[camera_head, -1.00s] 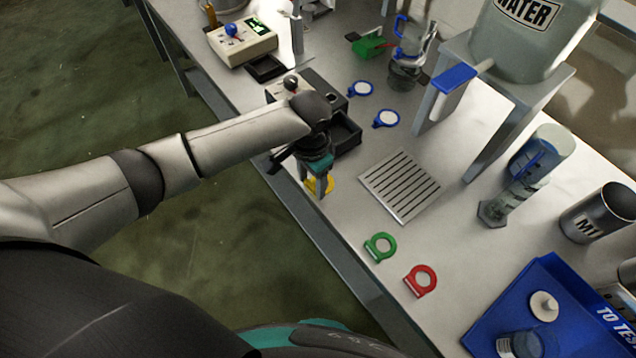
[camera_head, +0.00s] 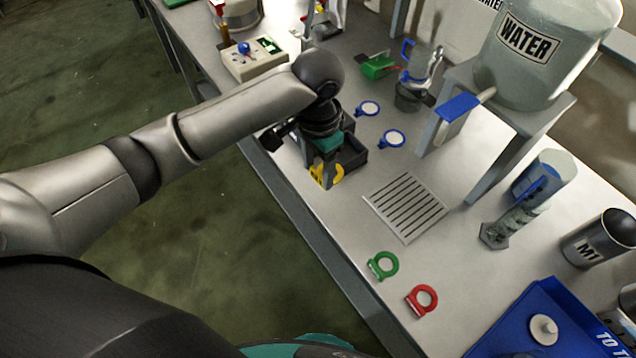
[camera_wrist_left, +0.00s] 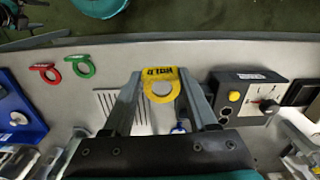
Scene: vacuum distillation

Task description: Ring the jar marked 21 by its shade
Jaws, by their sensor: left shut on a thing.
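My left gripper (camera_head: 324,178) is shut on a yellow ring (camera_head: 334,174) over the front part of the bench. In the left wrist view the yellow ring (camera_wrist_left: 161,91) sits between the two fingers, with dark lettering on its tab and its hole facing the camera. A green ring (camera_head: 383,265) and a red ring (camera_head: 422,300) lie flat near the front edge. Two blue-rimmed rings (camera_head: 391,139) (camera_head: 367,108) lie farther back. I cannot make out a jar marked 21. My right gripper is not in view.
A slotted grate (camera_head: 405,207) lies in the middle of the bench. The blue tray (camera_head: 520,325) is at the lower right. A black-topped device shows in the left wrist view (camera_wrist_left: 250,95).

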